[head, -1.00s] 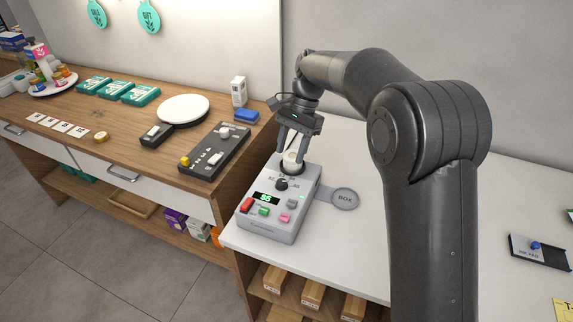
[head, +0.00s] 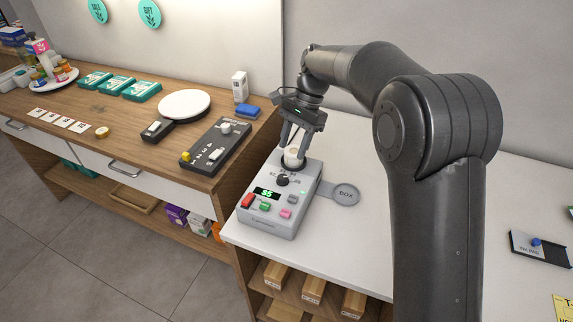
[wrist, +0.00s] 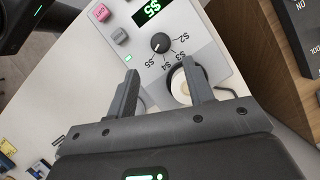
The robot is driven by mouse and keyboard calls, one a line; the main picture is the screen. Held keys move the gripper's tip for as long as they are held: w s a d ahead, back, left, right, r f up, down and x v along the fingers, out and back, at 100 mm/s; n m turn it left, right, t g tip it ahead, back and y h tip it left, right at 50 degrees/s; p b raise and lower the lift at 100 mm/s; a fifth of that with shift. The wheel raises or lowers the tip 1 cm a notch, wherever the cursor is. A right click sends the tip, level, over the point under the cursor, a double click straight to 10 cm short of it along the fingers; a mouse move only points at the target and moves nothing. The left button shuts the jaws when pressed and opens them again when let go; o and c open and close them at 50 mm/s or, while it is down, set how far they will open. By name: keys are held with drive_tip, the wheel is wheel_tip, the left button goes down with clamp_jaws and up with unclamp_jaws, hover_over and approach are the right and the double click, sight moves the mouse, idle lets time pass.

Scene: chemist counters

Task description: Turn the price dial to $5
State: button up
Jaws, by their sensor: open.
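The price dial (head: 282,180) is a small black knob on the grey price machine (head: 272,224). In the wrist view the dial (wrist: 160,43) has a white pointer mark and labels from $2 to $5 around it. My gripper (head: 292,145) is above the back of the machine, near the white roll. In the wrist view my gripper's two fingers (wrist: 161,76) are apart with nothing between them, and the dial lies beyond their tips, not touched.
A white roll (head: 293,157) sits at the machine's back. A round grey BOX plate (head: 346,194) lies at its right. A black switch panel (head: 215,148) is on the wooden counter to the left. The white counter to the right is mostly clear.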

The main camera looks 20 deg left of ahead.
sight(283, 176)
drive_tip(key=x, duration=0.8)
drive_tip(key=shift+s+f, duration=0.1)
drive_tip(key=c, duration=1)
drive_tip(key=shift+n+h, duration=0.3)
drive_tip(key=shift+n, duration=0.2)
drive_tip(key=o, duration=1)
drive_tip(key=v, duration=1.1)
